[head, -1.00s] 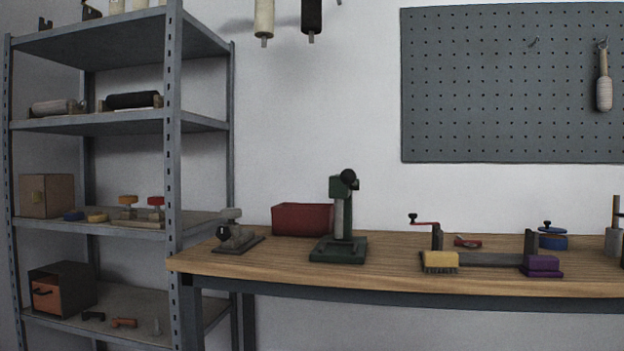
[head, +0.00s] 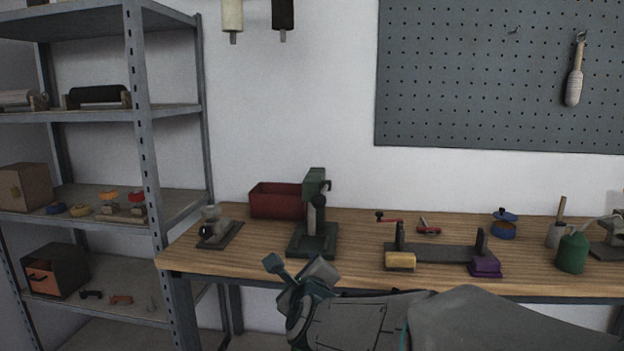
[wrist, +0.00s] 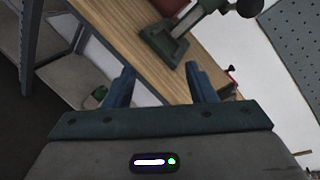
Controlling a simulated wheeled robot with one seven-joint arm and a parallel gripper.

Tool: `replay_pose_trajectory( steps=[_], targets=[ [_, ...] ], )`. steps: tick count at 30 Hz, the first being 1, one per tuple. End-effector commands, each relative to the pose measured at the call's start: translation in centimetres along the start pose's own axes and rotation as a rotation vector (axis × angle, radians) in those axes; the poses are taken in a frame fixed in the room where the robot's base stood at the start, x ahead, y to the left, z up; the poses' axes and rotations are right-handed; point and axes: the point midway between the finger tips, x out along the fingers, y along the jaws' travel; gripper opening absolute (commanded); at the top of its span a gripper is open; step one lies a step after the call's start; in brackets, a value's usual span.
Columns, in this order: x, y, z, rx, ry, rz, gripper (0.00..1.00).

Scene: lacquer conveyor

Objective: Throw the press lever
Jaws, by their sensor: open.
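The green press (head: 318,216) stands upright on the wooden bench, left of its middle. Its lever is hard to make out in the head view. In the wrist view the press (wrist: 166,40) appears tilted at the top, and a round black knob (wrist: 250,8) shows at its upper end. My gripper (head: 298,268) is in front of the bench's front edge, below and slightly left of the press in the picture. In the wrist view my gripper (wrist: 160,71) has its two blue fingers apart with nothing between them. It is not touching the press.
A red bin (head: 275,202) sits behind and left of the press, and a small grey tool (head: 216,228) stands left. A crank fixture (head: 440,252), blue pot (head: 504,226) and green can (head: 573,251) are to the right. A metal shelf (head: 150,150) stands left.

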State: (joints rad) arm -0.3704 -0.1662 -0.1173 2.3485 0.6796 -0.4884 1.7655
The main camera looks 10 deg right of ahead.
Motion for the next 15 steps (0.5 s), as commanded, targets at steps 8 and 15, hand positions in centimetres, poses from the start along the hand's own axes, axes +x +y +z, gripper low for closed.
replay_pose_trajectory(
  steps=[8, 15],
  targets=[
    [-1.0, -7.8, 5.0, 0.481, -0.054, -0.262, 0.51],
    [-0.3, -9.1, 5.2, 0.569, -0.071, -0.313, 0.51]
  ],
)
